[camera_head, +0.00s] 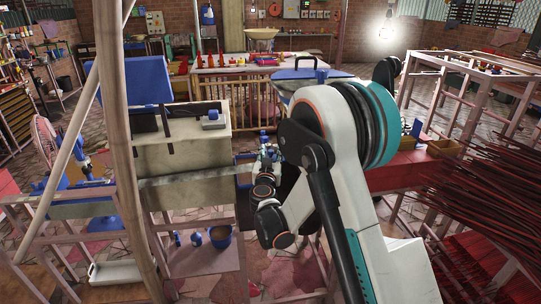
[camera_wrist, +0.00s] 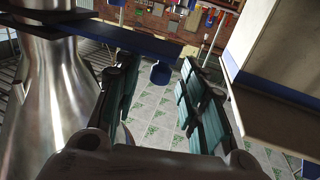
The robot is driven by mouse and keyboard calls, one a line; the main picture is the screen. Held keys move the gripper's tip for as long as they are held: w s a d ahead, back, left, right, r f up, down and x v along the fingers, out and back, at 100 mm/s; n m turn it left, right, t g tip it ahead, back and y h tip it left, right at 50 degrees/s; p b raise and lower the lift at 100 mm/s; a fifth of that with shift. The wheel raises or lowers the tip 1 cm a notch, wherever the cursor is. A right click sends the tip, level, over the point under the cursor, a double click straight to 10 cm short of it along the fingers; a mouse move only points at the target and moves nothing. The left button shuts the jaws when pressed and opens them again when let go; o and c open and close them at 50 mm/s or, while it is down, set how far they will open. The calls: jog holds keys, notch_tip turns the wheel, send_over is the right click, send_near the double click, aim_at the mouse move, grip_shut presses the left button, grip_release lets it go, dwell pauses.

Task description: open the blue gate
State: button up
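My gripper (camera_wrist: 160,82) is open in the wrist view, with its two dark green-grey fingers apart and nothing held between them. A blue bar (camera_wrist: 125,40) crosses beyond the fingers, and a round blue piece (camera_wrist: 161,75) shows in the gap between the fingertips. These may be parts of the blue gate; I cannot tell for sure. In the head view my gripper (camera_head: 266,158) is small and partly hidden by my arm, beside the right end of the pale extruder body. A dark blue panel (camera_head: 243,192) shows just below it, mostly hidden by my arm.
A shiny metal cone (camera_wrist: 58,95) stands close on the left in the wrist view. A pale box with a blue edge (camera_wrist: 275,70) is on the right. In the head view a blue hopper (camera_head: 148,80) stands behind the pale extruder body (camera_head: 180,155). Dark red sticks (camera_head: 480,195) lie right.

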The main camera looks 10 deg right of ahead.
jog(key=v, duration=1.2)
jog(key=s+a+r+n+y, duration=0.2)
jog(key=s+r+n+y, duration=0.15)
jog(key=r, duration=0.45)
jog(key=s+a+r+n+y, duration=0.2)
jog(key=s+r+y, duration=0.25)
jog(key=r, duration=0.35)
jog(key=s+d+f+g+h, duration=0.1)
jog(key=s+d+f+g, duration=0.2)
jog(key=s, duration=0.5)
jog(key=s+d+f+m+g+h, duration=0.1)
jog(key=s+d+f+g, duration=0.3)
jog(key=s, duration=0.5)
jog(key=s+d+f+m+g+h, duration=0.1)
jog(key=s+d+f+g, duration=0.2)
jog(key=s, duration=0.6)
jog(key=shift+s+d+f, duration=0.2)
jog(key=shift+d, duration=0.95)
jog(key=shift+m, duration=0.25)
jog(key=shift+c, duration=0.6)
